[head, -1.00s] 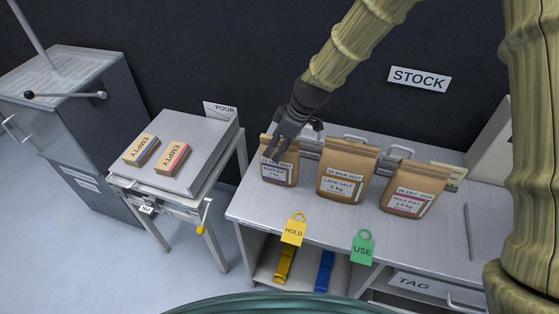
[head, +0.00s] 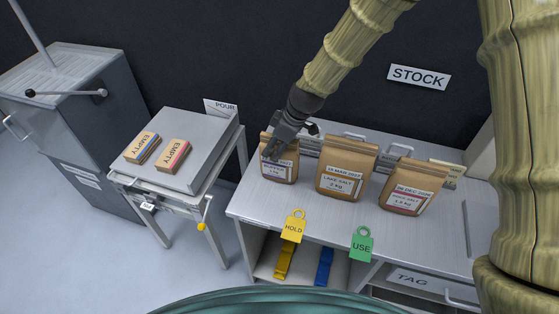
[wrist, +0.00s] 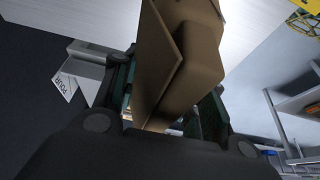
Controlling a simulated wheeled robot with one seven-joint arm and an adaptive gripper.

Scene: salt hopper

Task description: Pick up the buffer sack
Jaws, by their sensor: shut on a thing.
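The buffer sack (head: 279,165) is a small brown paper bag with a white label, upright at the left end of the grey stock bench. My gripper (head: 276,149) is at its top, with the fingers on either side of it. In the wrist view the brown sack (wrist: 178,60) fills the space between the two dark fingers, and my gripper (wrist: 165,105) is shut on it. The sack appears to stand on the bench still; a gap beneath it cannot be made out. Its upper part is partly hidden by the fingers.
A lake salt sack (head: 345,170) and a third sack (head: 411,190) stand to the right. A yellow HOLD tag (head: 294,227) and a green USE tag (head: 361,245) hang at the bench front. Two EMPTY packs (head: 173,155) lie on the pour table (head: 205,165) at left.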

